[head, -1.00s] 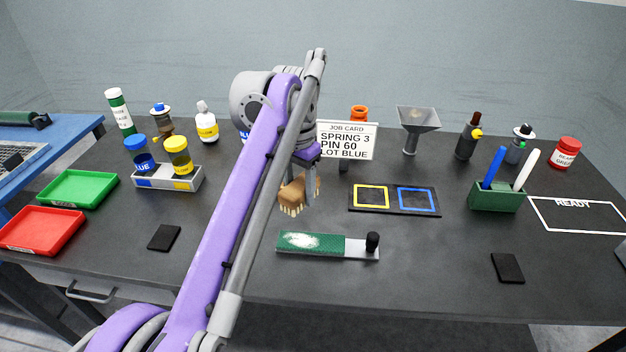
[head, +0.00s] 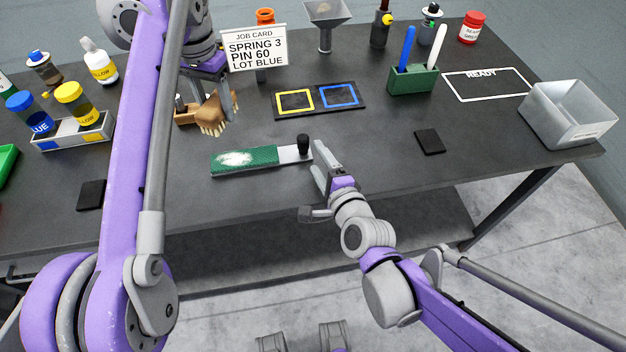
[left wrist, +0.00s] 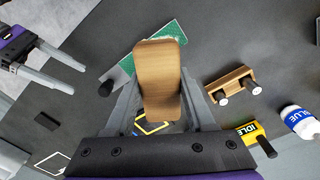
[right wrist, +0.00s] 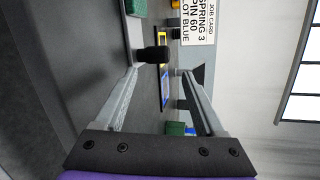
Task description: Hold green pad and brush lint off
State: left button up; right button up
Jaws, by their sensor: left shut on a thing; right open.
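The green pad (head: 262,157) lies flat on the dark table, with a white lint patch on its left part and a grey end with a black knob (head: 303,141) at its right. My left gripper (head: 207,101) is shut on a wooden brush (head: 211,122), bristles down, above the table behind the pad. The brush's wooden back (left wrist: 158,75) fills the middle of the left wrist view. My right gripper (head: 325,170) is open just right of the black knob. The knob also shows between its fingers in the right wrist view (right wrist: 153,54).
A wooden rest (head: 187,114) stands beside the brush. A board with yellow and blue squares (head: 333,106) lies behind the pad. A job card (head: 256,48) stands at the back.

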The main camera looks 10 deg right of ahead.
aim_at(304, 146)
jog(key=m, duration=0.2)
jog(key=a+m+t, duration=0.1)
jog(key=m, duration=0.2)
jog(key=a+m, duration=0.1)
jog(key=m, duration=0.1)
jog(key=shift+s+a+f+m+t, duration=0.2)
jog(key=shift+s+a+m+t, duration=0.1)
jog(key=shift+s+t, duration=0.1)
jog(key=m, duration=0.2)
jog(key=s+m+h, duration=0.1)
jog(key=m, duration=0.1)
jog(key=m+t, duration=0.1)
jog(key=m, duration=0.1)
jog(key=shift+s+f, duration=0.25)
jog(key=shift+f, duration=0.15)
jog(key=m, duration=0.1)
jog(key=m+h, duration=0.1)
jog(key=s+m, duration=0.1)
jog(key=m, duration=0.1)
jog(key=shift+d+f+h, duration=0.25)
jog(key=shift+f+h, duration=0.05)
jog(key=shift+f, duration=0.1)
jog(key=w, duration=1.1)
jog(key=shift+w, duration=0.4)
jog(key=shift+c, duration=0.4)
grip_shut()
